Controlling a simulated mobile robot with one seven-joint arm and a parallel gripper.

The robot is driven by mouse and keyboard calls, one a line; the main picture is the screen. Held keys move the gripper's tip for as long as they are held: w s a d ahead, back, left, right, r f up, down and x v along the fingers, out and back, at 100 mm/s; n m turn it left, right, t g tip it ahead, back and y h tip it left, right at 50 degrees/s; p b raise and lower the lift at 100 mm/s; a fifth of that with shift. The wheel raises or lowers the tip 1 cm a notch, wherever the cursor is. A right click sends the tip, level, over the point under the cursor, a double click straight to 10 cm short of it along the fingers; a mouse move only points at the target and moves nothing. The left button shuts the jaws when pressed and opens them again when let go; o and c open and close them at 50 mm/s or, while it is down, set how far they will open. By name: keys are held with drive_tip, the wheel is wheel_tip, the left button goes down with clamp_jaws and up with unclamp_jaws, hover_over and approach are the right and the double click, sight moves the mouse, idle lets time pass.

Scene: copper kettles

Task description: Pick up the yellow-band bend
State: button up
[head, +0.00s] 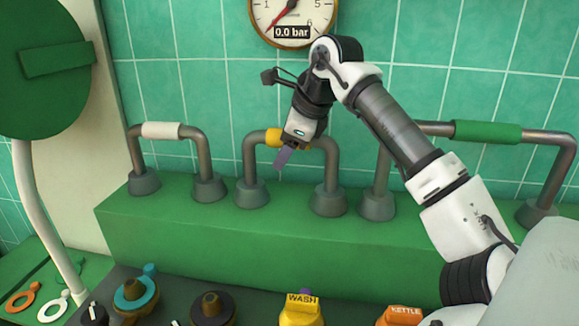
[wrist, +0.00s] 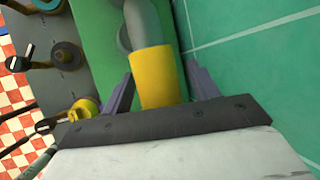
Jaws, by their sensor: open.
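The yellow-band bend (head: 250,152) is a grey U-shaped pipe with a yellow sleeve on its top bar. It stands upright, its two legs in grey sockets on the green ledge. My gripper (head: 283,160) is at the yellow band, pointing down, and hides part of the top bar. In the wrist view the yellow band (wrist: 157,75) lies between the two purple-grey fingers of my gripper (wrist: 160,85), with a gap visible on the right side. The fingers are open. I cannot tell whether the left finger touches the band.
A white-band bend (head: 160,130) stands to the left and a green-band bend (head: 487,132) to the right, behind my arm. The green ledge (head: 150,232) carries them. A tiled wall is close behind. Several valve knobs, including the yellow WASH knob (head: 301,311), line the front.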

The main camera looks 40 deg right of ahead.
drive_tip(key=shift+r, duration=0.1)
drive_tip(key=c, duration=1)
drive_tip(key=shift+s+a+r+b, duration=0.1)
drive_tip(key=shift+r+b, duration=0.2)
drive_tip(key=shift+r, duration=0.15)
wheel_tip(320, 180, up, 6)
drive_tip(key=shift+r, duration=0.1)
drive_tip(key=s+a+b, duration=0.1)
drive_tip(key=s+a, duration=0.3)
drive_tip(key=a, duration=0.1)
drive_tip(key=s+a+b, duration=0.2)
drive_tip(key=s+a, duration=0.2)
drive_tip(key=a, duration=0.1)
drive_tip(key=s+a+b, duration=0.1)
drive_tip(key=s+a, duration=0.3)
drive_tip(key=a, duration=0.1)
drive_tip(key=shift+s+b, duration=0.4)
drive_tip(key=shift+c, duration=0.4)
drive_tip(key=shift+s, duration=0.1)
